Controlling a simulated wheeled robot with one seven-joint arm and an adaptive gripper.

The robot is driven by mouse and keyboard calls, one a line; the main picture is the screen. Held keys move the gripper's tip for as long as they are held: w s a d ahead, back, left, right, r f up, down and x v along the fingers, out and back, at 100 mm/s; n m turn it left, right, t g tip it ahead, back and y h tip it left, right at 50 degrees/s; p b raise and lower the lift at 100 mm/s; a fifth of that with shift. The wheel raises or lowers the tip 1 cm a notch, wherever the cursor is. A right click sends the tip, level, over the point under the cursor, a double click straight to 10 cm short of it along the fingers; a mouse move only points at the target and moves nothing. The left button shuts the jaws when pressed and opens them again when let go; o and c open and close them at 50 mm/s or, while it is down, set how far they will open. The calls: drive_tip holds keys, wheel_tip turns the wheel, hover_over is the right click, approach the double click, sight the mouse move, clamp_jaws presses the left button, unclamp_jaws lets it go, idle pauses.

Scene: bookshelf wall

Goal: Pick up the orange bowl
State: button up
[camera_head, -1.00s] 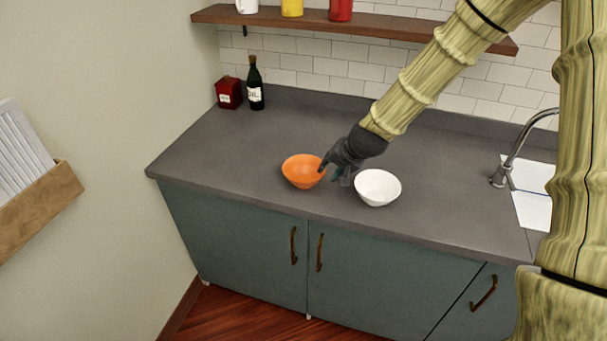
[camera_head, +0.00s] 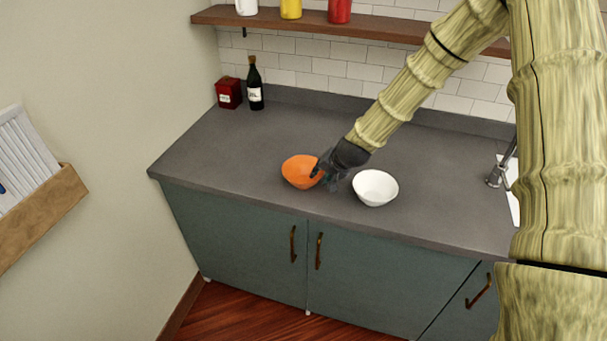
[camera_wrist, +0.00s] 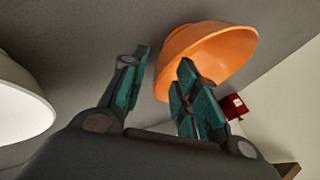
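The orange bowl (camera_head: 298,170) stands on the grey counter, left of the white bowl (camera_head: 375,187). My gripper (camera_head: 322,174) is at the orange bowl's right side, and its fingers cover part of that rim. In the wrist view my gripper (camera_wrist: 163,62) is open, with a gap between two dark green fingers. The orange bowl (camera_wrist: 215,45) shows behind and beyond the right finger, which hides part of its wall. I cannot tell whether a finger is inside the bowl or touches it.
The white bowl also shows at the left of the wrist view (camera_wrist: 18,105), close to my gripper. A dark bottle (camera_head: 255,85) and a red box (camera_head: 229,93) stand at the counter's back left. A wooden shelf (camera_head: 350,27) hangs above. The counter's left part is clear.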

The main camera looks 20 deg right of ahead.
drive_tip(key=shift+w+f, duration=0.35)
drive_tip(key=shift+f, duration=0.15)
drive_tip(key=shift+c, duration=0.4)
clamp_jaws()
drive_tip(key=shift+r, duration=0.15)
